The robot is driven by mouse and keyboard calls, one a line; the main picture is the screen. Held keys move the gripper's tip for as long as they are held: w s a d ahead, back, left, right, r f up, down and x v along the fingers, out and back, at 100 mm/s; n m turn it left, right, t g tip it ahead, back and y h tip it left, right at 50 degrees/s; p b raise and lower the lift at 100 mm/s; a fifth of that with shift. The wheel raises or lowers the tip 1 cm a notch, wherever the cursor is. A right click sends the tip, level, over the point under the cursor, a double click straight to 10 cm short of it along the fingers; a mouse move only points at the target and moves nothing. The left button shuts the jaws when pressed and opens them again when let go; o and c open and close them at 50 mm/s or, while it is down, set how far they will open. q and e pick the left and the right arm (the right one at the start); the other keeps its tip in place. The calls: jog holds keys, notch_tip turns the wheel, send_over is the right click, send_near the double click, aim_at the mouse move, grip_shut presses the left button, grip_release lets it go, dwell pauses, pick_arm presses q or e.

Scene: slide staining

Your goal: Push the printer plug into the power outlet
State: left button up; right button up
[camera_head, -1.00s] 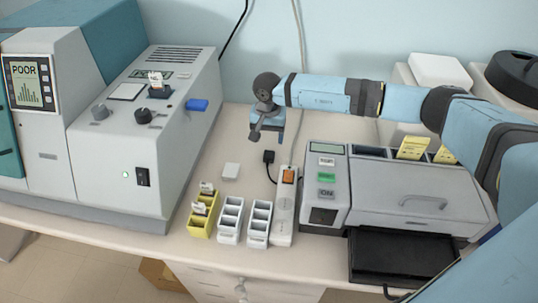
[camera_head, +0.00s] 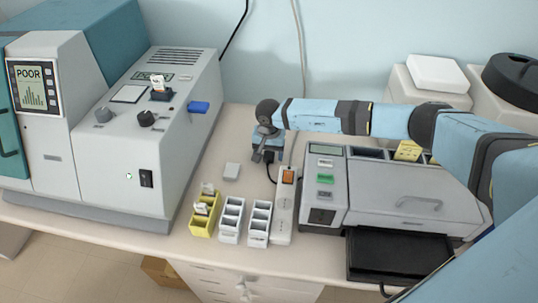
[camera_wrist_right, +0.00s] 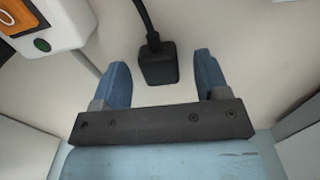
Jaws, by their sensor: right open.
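The black printer plug (camera_wrist_right: 158,66) lies on the table on its black cable, between the blue fingertips of my right gripper (camera_wrist_right: 160,64) in the right wrist view. The fingers are apart, with a gap on each side of the plug. In the head view my right gripper (camera_head: 266,152) points down over the plug and mostly hides it. The power outlet is a white strip (camera_head: 283,217) with an orange switch, just right of and in front of the gripper. Its end also shows in the right wrist view (camera_wrist_right: 66,28). My left gripper is not in view.
A grey machine with a black tray (camera_head: 395,257) stands close right of the strip. White racks (camera_head: 231,220) and a yellow rack (camera_head: 203,218) stand left of it. A large grey machine (camera_head: 120,150) fills the left.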

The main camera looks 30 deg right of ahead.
aim_at(269, 154)
jog(key=shift+c, duration=0.5)
jog(key=c, duration=0.9)
jog(key=shift+o, duration=0.2)
jog(key=shift+r, duration=0.15)
notch_tip(269, 154, up, 20)
jog(key=b, duration=0.3)
jog(key=s+a+r+n+p, duration=0.3)
jog(key=s+a+n+p, duration=0.2)
jog(key=s, duration=0.5)
jog(key=shift+a+r+n, duration=0.2)
jog(key=shift+a+n, duration=0.65)
jog(key=shift+n, duration=0.35)
